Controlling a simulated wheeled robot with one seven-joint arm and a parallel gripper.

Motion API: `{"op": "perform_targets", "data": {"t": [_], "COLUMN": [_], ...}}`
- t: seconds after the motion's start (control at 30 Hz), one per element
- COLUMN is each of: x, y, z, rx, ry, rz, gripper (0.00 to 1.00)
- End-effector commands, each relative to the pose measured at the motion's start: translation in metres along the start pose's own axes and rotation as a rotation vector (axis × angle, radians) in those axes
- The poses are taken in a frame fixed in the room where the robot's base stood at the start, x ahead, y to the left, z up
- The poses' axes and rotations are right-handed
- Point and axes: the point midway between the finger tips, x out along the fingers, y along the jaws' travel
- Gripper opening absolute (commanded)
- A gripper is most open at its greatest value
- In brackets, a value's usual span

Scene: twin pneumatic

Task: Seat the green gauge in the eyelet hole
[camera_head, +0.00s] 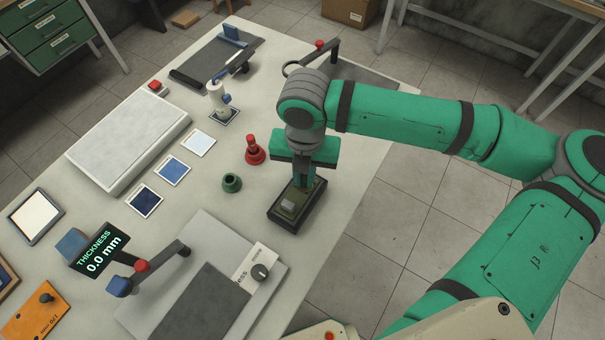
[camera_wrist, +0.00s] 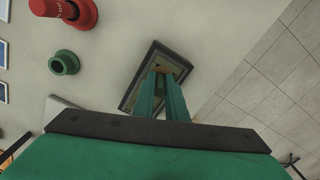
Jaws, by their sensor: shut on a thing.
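My gripper (camera_head: 304,182) points down over a small dark tray (camera_head: 277,217) near the table's right edge. Its two fingers (camera_wrist: 165,82) are close together, over the same tray in the wrist view (camera_wrist: 127,100). A small greenish thing (camera_wrist: 160,87), probably the green gauge, shows between them, mostly hidden. I cannot tell if it touches the tray. A green round stand (camera_head: 231,183) with a dark, empty opening is to the left; it also shows in the wrist view (camera_wrist: 64,63). I cannot tell which opening is the eyelet hole; a dark ring (camera_head: 291,68) shows behind my wrist.
A red gauge in a red stand (camera_head: 255,154) is just left of my gripper. A lever press and thickness display (camera_head: 100,250) stand at front left. A pale slab (camera_head: 130,140) and several colour cards (camera_head: 172,171) lie further left. Bare tabletop lies around the green stand.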

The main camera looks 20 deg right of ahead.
Motion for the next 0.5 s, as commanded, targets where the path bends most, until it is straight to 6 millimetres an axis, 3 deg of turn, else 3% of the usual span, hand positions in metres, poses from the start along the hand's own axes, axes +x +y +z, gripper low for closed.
{"op": "perform_targets", "data": {"t": [0.2,0.23,0.3,0.5], "x": [0.0005,0.0005,0.0005,0.0004], "y": [-0.0024,-0.0026,-0.0026,-0.0021], "z": [0.0004,0.0003,0.0003,0.0], "rx": [0.005,0.006,0.006,0.004], "ry": [0.0,0.0,0.001,0.001], "rz": [0.0,0.0,0.0,0.0], "gripper": [0.0,0.17,0.31,0.31]}}
